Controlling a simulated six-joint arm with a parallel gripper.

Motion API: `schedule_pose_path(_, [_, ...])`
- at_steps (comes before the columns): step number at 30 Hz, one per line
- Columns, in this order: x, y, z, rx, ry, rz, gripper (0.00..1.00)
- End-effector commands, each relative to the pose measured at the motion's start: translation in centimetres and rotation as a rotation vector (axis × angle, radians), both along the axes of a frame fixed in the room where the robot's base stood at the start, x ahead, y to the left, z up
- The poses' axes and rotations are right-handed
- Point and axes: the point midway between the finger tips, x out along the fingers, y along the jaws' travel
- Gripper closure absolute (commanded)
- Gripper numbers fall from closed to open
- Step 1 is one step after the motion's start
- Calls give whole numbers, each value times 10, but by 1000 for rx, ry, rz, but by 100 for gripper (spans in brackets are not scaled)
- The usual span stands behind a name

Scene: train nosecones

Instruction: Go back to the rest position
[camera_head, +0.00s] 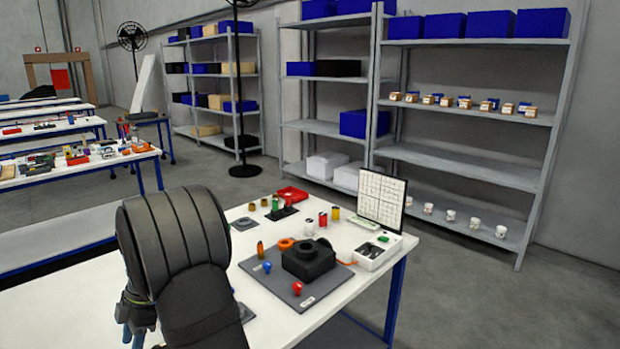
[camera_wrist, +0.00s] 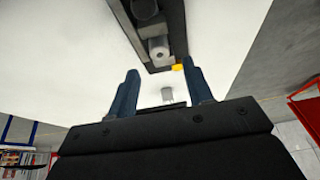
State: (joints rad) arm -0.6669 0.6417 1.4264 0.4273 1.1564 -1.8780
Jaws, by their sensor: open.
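My gripper (camera_wrist: 160,68) shows in the wrist view with its two blue fingers apart and nothing between them. Past the fingertips are a white surface (camera_wrist: 70,50) and a dark strip-shaped piece (camera_wrist: 178,22) carrying grey and black round parts. A small yellow item (camera_wrist: 177,67) shows close to the right fingertip. In the head view my black arm fills the lower left foreground over the white table (camera_head: 60,305).
The table holds a grey board (camera_head: 325,293) with a black block (camera_head: 308,260), red and blue knobs, a red tray (camera_head: 292,195), several small coloured parts, a white box (camera_head: 378,252) and an upright panel (camera_head: 382,198). Shelving (camera_head: 460,165) stands behind. The table's left front is clear.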

Motion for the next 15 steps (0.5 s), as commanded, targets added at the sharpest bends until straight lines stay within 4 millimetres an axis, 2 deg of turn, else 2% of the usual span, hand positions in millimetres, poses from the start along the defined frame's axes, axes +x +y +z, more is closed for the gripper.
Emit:
schedule_pose_path(1, [-4, 3, -11, -3, 5, 2, 53])
schedule_pose_path(9, [-18, 17, -62, -3, 3, 2, 53])
schedule_pose_path(15, [-16, 17, -17, 3, -4, 2, 53])
